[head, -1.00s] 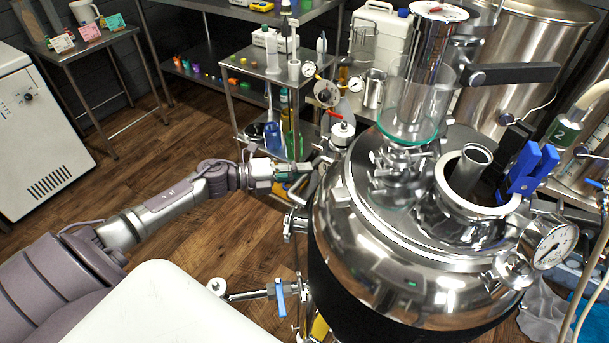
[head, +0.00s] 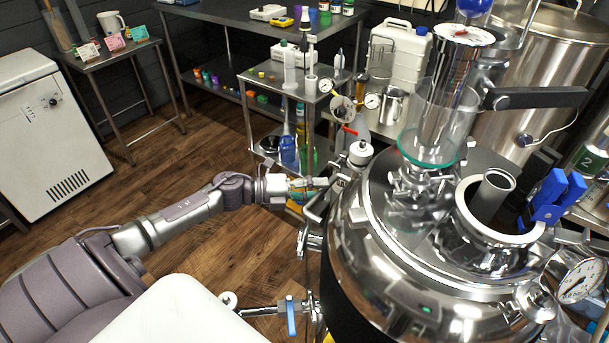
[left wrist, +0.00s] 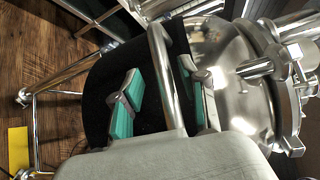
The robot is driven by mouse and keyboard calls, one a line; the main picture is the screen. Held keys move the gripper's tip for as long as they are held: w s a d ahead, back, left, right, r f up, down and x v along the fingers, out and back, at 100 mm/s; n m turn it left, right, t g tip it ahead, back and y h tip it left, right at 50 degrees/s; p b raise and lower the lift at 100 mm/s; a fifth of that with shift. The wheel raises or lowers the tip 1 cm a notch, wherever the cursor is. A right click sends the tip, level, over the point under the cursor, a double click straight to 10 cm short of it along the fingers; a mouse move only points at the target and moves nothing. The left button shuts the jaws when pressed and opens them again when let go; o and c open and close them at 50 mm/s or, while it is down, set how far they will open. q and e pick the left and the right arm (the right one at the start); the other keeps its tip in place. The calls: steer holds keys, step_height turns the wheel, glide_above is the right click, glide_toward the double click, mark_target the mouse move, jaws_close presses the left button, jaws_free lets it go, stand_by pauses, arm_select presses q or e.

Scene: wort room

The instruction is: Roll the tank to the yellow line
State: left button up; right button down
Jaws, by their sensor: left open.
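The tank (head: 385,285) is a shiny steel vessel with a dark jacket, filling the right of the head view. It carries a glass cylinder, an open port and a dial gauge on top. My left gripper (head: 312,190) is at the tank's left side, by its rail. In the left wrist view, the gripper (left wrist: 160,100) is open, with teal pads on either side of a steel rail (left wrist: 163,65); I cannot tell whether they touch it. A yellow strip (left wrist: 18,150) lies on the floor at the left, beyond the frame legs. My right gripper is out of view.
A steel trolley (head: 262,76) with bottles stands behind the tank's left side. A white appliance (head: 55,135) and a small table (head: 135,46) are at the left. Large steel vessels (head: 505,100) stand behind. Wooden floor (head: 150,185) is clear between the appliance and trolley.

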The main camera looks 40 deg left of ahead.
arm_select(q)
steer(key=v, duration=1.1)
steer(key=shift+s+a, duration=0.15)
steer(key=shift+s, duration=0.05)
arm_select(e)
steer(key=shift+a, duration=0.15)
